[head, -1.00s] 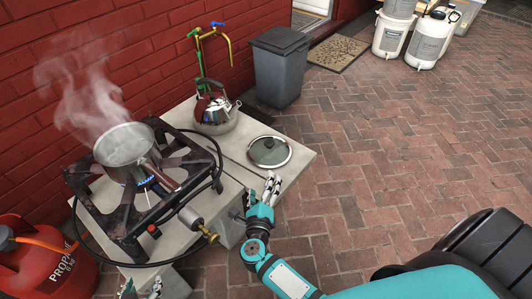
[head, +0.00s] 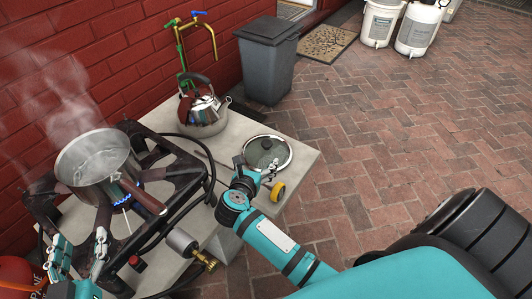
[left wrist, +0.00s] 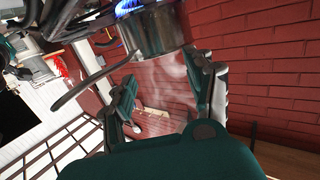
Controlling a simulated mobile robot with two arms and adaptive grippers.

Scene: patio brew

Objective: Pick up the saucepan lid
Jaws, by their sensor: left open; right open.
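The saucepan lid (head: 267,150), round with glass, a pale rim and a dark knob, lies flat on the grey slab beyond the stove. My right gripper (head: 257,169) is open at the lid's near edge, with its fingers low beside the rim and partly over it; whether they touch cannot be told. The saucepan (head: 92,158) steams on the lit burner; it also shows in the left wrist view (left wrist: 155,32). My left gripper (head: 79,250) is open and empty near the stove's front left. In the left wrist view its spread fingers (left wrist: 168,90) have steam between them.
A metal kettle (head: 203,115) stands on the slab behind the lid. The black stove frame (head: 195,165) and a gas hose with a regulator (head: 184,243) lie left of my right arm. A small yellow round item (head: 278,191) shows beside my right gripper.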

